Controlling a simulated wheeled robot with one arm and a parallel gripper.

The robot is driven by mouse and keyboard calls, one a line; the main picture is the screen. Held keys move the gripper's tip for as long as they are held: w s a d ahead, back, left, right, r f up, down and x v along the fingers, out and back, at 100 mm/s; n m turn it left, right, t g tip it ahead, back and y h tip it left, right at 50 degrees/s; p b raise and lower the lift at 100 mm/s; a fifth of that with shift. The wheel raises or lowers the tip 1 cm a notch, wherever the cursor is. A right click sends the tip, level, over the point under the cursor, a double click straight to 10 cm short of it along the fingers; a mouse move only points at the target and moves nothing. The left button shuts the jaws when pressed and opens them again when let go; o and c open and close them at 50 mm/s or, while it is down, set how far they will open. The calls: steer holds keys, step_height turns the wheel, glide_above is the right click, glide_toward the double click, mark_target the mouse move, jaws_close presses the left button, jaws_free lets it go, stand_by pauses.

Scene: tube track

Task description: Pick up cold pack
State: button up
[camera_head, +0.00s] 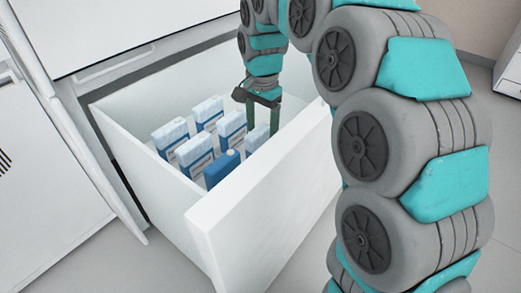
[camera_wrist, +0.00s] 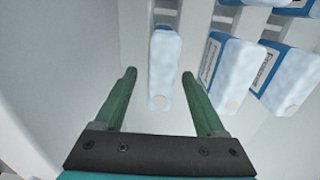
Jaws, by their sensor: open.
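Several blue-and-white cold packs stand upright in an open white drawer; one (camera_head: 257,138) is at the right of the group in the head view. My gripper (camera_head: 262,130) reaches down into the drawer, open, with its green fingers above or beside that pack. In the wrist view my gripper (camera_wrist: 159,74) has its two fingers spread, and one cold pack (camera_wrist: 164,65) shows between them, its frosted end and round cap toward the camera. Nothing is held. The picture does not settle how deep the fingertips reach along the pack.
The drawer's white front wall (camera_head: 262,190) stands close to my gripper. Other cold packs, such as a labelled one (camera_wrist: 228,72), stand to the right in the wrist view. A plain blue pack (camera_head: 222,168) is near the front wall. Dividers show between packs.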

mark_target(261, 144)
steer(key=f, duration=0.5)
steer(key=shift+s+a+f, duration=0.1)
steer(key=shift+a+f, duration=0.1)
steer(key=shift+f, duration=0.05)
jaws_close()
stand_by(0.4)
